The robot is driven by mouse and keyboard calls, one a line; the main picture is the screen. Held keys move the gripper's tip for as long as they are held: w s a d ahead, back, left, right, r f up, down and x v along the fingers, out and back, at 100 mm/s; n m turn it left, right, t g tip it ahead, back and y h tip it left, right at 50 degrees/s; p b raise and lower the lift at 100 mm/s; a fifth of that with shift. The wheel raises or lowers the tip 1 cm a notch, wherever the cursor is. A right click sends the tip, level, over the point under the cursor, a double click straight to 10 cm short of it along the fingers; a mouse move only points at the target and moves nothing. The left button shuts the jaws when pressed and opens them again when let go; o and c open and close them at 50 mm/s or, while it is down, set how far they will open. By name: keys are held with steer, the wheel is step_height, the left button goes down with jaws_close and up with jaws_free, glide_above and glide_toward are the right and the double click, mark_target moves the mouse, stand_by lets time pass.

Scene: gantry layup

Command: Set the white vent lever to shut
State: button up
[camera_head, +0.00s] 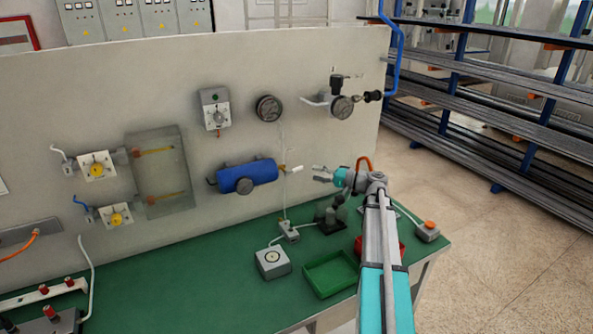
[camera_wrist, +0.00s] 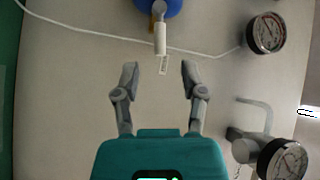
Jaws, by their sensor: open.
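The white vent lever (camera_head: 296,169) sits at the right end of the blue tank (camera_head: 248,175) on the upright panel. In the head view it points right, away from the tank. In the wrist view the white lever (camera_wrist: 160,38) hangs down from its fitting below the blue tank (camera_wrist: 158,6), with a small printed tag by its free end. My gripper (camera_head: 318,173) is open and empty, just right of the lever. In the wrist view the gripper (camera_wrist: 159,68) has its fingers spread either side of the lever's line, with the lever beyond the tips.
A round gauge (camera_head: 269,108) and a regulator with a gauge (camera_head: 342,106) are on the panel above. A white cord runs down the panel near the lever.

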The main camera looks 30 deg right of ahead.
mark_target(297, 168)
steer(key=x, duration=0.7)
steer(key=shift+w+a, duration=0.2)
jaws_close()
